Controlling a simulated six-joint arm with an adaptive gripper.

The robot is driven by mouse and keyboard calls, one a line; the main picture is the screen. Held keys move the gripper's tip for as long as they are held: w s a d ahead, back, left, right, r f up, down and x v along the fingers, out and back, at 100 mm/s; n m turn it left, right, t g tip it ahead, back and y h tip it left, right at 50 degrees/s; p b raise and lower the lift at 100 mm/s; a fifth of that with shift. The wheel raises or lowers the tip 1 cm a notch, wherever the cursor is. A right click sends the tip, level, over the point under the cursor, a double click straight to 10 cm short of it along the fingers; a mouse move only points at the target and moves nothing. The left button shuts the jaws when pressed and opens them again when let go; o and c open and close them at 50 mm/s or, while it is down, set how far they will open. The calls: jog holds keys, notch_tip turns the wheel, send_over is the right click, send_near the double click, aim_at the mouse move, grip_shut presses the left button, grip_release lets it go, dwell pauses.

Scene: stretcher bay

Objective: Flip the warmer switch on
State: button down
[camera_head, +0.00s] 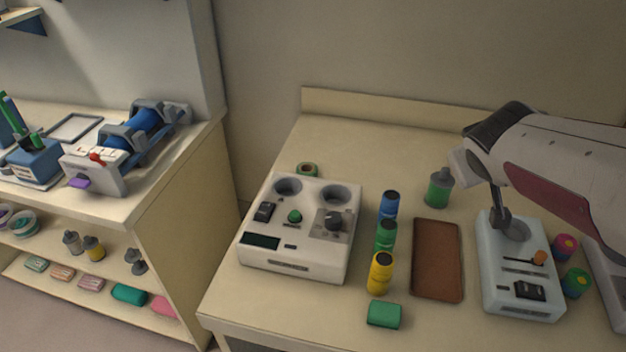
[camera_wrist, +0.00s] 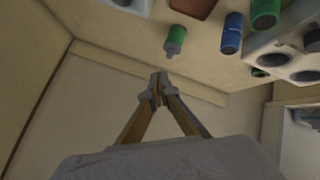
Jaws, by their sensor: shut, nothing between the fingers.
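A pale blue-white device (camera_head: 490,275) on the right of the table has a round well at its back, a lever with an orange knob (camera_head: 540,257) and a black rocker switch (camera_head: 529,290) near its front. A white two-well device (camera_head: 295,253) on the left has a black switch (camera_head: 265,211), a green button and a dark knob. I cannot read which is the warmer. My gripper (camera_head: 503,222) is shut and empty, over the back of the pale device; contact cannot be told. Its closed fingertips also show in the wrist view (camera_wrist: 158,78).
A brown tray (camera_head: 437,262) lies between the devices. Blue, green and yellow jars (camera_head: 381,272) stand left of it. A green bottle (camera_head: 438,188) stands behind the tray. Two coloured rolls (camera_head: 574,282) sit right of the pale device. The table's back strip is clear.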

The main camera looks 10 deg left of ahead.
jog(key=w+a+r+n+t+y, duration=0.35)
jog(key=w+a+n+y, duration=0.25)
jog(key=w+a, duration=0.95)
jog(key=s+a+f+n+g+y, duration=0.1)
jog(key=a+n+g+y, duration=0.15)
jog(key=a, duration=0.35)
jog(key=s+a+n+g+y, duration=0.1)
jog(key=s+a+y, duration=0.15)
jog(key=a, duration=0.45)
jog(key=s+a+f+n+g, duration=0.1)
jog(key=s+f+g, duration=0.1)
jog(key=s+g, duration=0.3)
jog(key=s+a+f+n+g, duration=0.1)
jog(key=s+f+g, duration=0.2)
jog(key=s, duration=0.7)
jog(key=g, duration=0.2)
jog(key=shift+a+f+g, duration=0.25)
jog(key=shift+g, duration=0.15)
jog(key=shift+w, duration=0.1)
jog(key=shift+a+f, duration=0.1)
